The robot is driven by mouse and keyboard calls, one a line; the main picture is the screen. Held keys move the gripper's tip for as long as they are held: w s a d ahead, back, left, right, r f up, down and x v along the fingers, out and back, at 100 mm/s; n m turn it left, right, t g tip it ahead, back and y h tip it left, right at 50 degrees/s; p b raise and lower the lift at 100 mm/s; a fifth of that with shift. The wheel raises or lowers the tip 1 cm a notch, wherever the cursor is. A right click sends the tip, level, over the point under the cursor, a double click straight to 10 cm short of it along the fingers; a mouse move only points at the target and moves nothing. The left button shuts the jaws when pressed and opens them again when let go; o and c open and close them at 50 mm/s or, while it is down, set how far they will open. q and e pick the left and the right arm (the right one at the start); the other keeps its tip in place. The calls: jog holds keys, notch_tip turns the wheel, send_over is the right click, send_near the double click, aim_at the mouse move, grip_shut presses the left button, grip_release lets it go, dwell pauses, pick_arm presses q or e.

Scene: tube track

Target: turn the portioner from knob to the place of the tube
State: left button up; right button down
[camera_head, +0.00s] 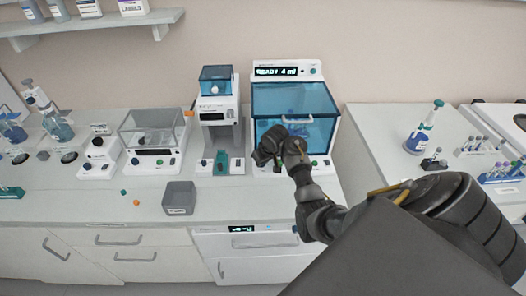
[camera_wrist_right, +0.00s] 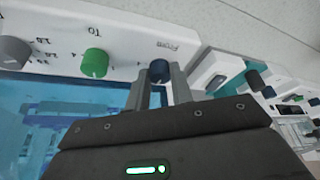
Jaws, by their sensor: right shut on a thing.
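The portioner (camera_head: 318,100) is the white machine with a blue see-through cover and a display reading "READY 4 ml", in the middle of the bench. My right gripper (camera_head: 262,158) is at its lower front left. In the right wrist view the dark blue from knob (camera_wrist_right: 159,70), by the word "From", sits between the fingertips of my right gripper (camera_wrist_right: 161,82), which is shut on it. The green to knob (camera_wrist_right: 94,63) is beside it, and a grey knob (camera_wrist_right: 14,52) is farther left. Blue shapes show dimly behind the cover. My left gripper is out of view.
A white machine with a teal part (camera_head: 219,115) stands close left of the portioner. A grey bin (camera_head: 180,197) is on the bench front. On the right bench stand a blue flask (camera_head: 419,138) and a tube rack (camera_head: 498,174). A gap separates the two benches.

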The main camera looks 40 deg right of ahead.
jog(key=n, duration=0.2)
jog(key=n+y, duration=0.1)
jog(key=n, duration=0.1)
jog(key=n+y, duration=0.1)
jog(key=shift+d+n+g, duration=0.25)
jog(key=shift+n+g, duration=0.05)
jog(key=shift+n, duration=0.1)
dwell(0.4)
jog(key=c, duration=1.2)
grip_release()
